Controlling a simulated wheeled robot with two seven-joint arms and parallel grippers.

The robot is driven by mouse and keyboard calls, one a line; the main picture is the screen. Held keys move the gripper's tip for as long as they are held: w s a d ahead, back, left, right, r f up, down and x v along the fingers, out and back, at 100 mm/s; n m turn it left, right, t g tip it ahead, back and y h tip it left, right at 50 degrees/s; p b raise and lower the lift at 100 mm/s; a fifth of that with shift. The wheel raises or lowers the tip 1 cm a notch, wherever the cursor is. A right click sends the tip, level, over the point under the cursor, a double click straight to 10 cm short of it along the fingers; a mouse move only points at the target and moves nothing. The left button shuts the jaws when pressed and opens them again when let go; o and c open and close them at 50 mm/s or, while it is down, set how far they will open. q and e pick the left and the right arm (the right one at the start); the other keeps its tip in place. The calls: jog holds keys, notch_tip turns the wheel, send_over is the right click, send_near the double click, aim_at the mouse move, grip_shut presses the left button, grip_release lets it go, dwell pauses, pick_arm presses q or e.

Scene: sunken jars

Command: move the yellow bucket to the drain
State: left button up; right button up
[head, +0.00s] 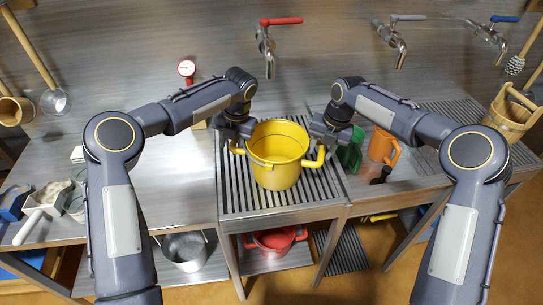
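The yellow bucket (277,167) is upright over the slatted drain (235,190) in the middle of the counter, below the red-handled tap. I cannot tell whether its base touches the slats. It has a handle on each side. My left gripper (238,139) is at the left handle, and my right gripper (322,145) is at the right handle. Both point downward. Their fingertips are too small and partly hidden, so I cannot tell whether they are closed on the handles. Another slatted panel (424,161) lies at the right.
A green jug (350,152) and an orange jug (383,147) stand right of the bucket. A wooden bucket (512,112) is at far right. A red-handled tap (268,45) is behind. A red pot (272,241) and metal bucket (185,250) sit below. The left counter is mostly clear.

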jog(key=shift+r, duration=0.1)
pick_arm(q)
notch_tip(320, 180, up, 12)
jog(key=d, duration=0.2)
jog(key=shift+s+d+f, duration=0.15)
jog(key=shift+s+f, duration=0.05)
pick_arm(e)
notch_tip(320, 180, up, 12)
jog(key=d, duration=0.2)
jog(key=shift+s+d+f, duration=0.15)
jog(key=shift+s+f, duration=0.05)
